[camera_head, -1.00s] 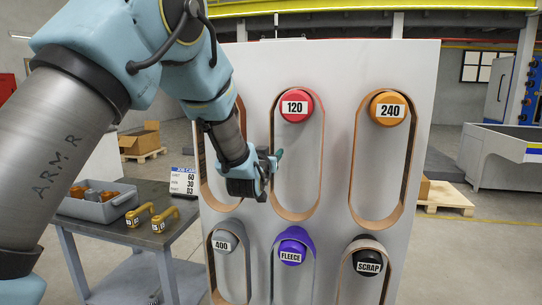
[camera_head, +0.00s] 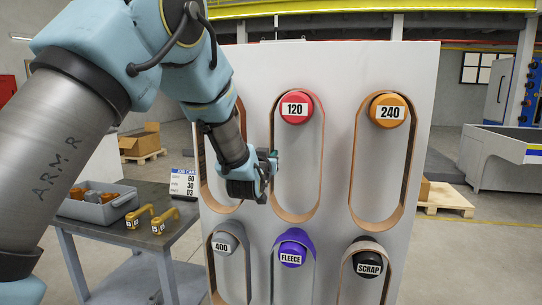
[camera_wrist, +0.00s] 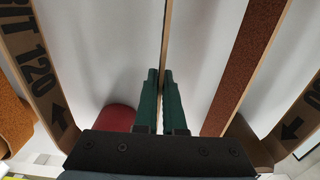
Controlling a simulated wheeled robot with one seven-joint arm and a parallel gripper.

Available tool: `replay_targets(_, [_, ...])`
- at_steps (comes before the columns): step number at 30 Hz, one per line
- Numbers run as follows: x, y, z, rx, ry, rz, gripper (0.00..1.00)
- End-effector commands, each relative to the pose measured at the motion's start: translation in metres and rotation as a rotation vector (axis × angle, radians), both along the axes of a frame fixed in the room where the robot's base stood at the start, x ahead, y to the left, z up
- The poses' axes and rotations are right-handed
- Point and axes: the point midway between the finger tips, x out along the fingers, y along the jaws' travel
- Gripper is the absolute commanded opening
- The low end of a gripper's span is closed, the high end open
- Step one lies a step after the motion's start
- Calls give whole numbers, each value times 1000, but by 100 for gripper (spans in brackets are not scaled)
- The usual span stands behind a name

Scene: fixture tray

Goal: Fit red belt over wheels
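The red wheel-shaped holder (camera_head: 295,107) marked 120 is at the upper middle of a pale upright panel. A tan-edged belt loop (camera_head: 294,217) hangs from it. My gripper (camera_head: 273,157) is at the loop's left strand, below the holder. In the wrist view, its green fingers (camera_wrist: 163,100) are shut on that strand (camera_wrist: 168,35), seen edge-on. The loop's other strand (camera_wrist: 38,75) is printed 120 with an arrow. The red holder (camera_wrist: 116,118) is partly hidden behind the gripper. Wheels apart from these holders are not in view.
Neighbouring loops hang from the orange 240 (camera_head: 389,110), grey 400 (camera_head: 224,243), purple FLEECE (camera_head: 293,252) and black SCRAP (camera_head: 367,262) holders. My arm hides another holder at upper left.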

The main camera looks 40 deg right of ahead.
Motion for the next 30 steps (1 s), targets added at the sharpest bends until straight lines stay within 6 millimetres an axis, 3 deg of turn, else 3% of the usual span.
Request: replay_targets(30, [0, 0, 2, -1, 0, 0, 0])
